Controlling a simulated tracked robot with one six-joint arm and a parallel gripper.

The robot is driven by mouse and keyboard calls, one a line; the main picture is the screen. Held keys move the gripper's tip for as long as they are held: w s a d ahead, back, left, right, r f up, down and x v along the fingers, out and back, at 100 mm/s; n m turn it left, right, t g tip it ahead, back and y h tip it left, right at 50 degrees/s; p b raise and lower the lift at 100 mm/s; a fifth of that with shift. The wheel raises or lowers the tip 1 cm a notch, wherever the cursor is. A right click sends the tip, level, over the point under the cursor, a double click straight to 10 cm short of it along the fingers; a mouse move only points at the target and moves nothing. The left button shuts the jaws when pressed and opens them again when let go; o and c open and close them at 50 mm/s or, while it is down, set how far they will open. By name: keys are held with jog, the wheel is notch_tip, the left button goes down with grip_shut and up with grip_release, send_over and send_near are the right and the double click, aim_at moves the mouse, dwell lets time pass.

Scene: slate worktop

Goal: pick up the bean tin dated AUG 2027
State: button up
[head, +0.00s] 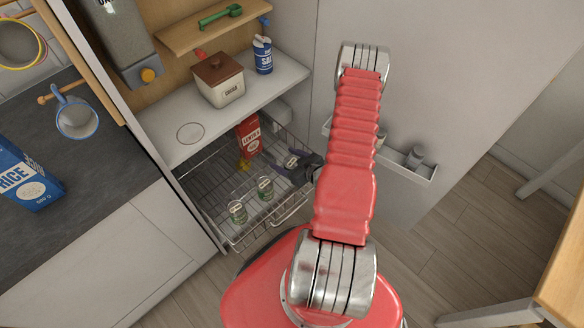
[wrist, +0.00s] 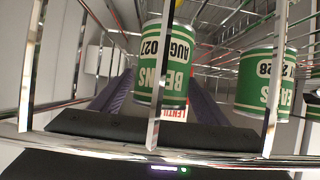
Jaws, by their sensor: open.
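The bean tin dated AUG 2027 (wrist: 175,75) has a green and white label and appears upside down in the wrist view. A wire bar hides part of its date. In the head view this tin (head: 292,161) stands in a pulled-out wire basket. My gripper (head: 291,164) is open, with purple fingers on either side of the tin; they also show in the wrist view (wrist: 160,97). I cannot tell whether they touch it. A second bean tin (wrist: 280,92), its date ending in 28, is beside it. In the head view, two more tins (head: 265,189) (head: 237,212) stand nearer the front.
The wire basket (head: 238,240) has raised rims and bars close to the tins. A red lentil box (head: 249,135) stands at its back. A shelf above holds a lidded canister (head: 219,82) and a salt container (head: 262,54). A cabinet door with a rack (head: 425,172) is at right.

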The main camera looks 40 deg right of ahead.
jog(key=shift+c, duration=0.4)
jog(key=c, duration=1.3)
jog(key=shift+r, duration=0.15)
jog(key=shift+r, duration=4.85)
